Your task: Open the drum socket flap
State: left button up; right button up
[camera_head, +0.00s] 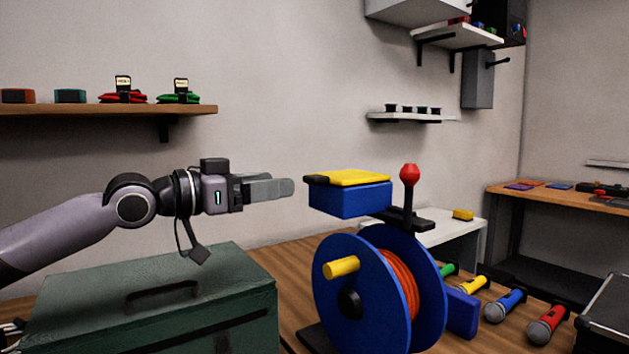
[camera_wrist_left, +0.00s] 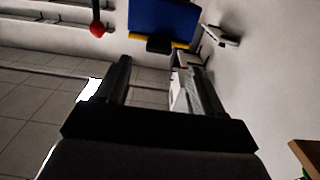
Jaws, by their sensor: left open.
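The cable drum (camera_head: 345,285) is a blue reel wound with orange cable, with a yellow crank knob, standing on the wooden bench. A blue socket box (camera_head: 350,200) sits at its top. The yellow socket flap (camera_head: 358,177) lies flat on the box, with a black tab (camera_head: 316,180) at its left edge. My left gripper (camera_head: 288,188) is open and empty, just left of the tab and apart from it. In the left wrist view the fingers (camera_wrist_left: 157,72) point toward the black tab (camera_wrist_left: 158,45) and the blue box (camera_wrist_left: 165,18). My right gripper is not seen.
A red ball-topped lever (camera_head: 409,175) rises right of the flap. A green case (camera_head: 160,300) stands below my left arm. Several coloured microphone-like plugs (camera_head: 505,305) lie right of the drum. A shelf (camera_head: 110,110) runs along the wall behind. Air above the flap is clear.

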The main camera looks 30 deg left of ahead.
aim_at(307, 179)
pick_arm(q)
jog(key=p+x, duration=0.2)
jog(key=x, duration=0.2)
jog(key=shift+w+d+r, duration=0.1)
jog(key=shift+w+d, duration=0.15)
jog(key=shift+w, duration=0.1)
jog(key=shift+x, duration=0.9)
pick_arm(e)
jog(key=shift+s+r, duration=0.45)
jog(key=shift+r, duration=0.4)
pick_arm(q)
grip_shut()
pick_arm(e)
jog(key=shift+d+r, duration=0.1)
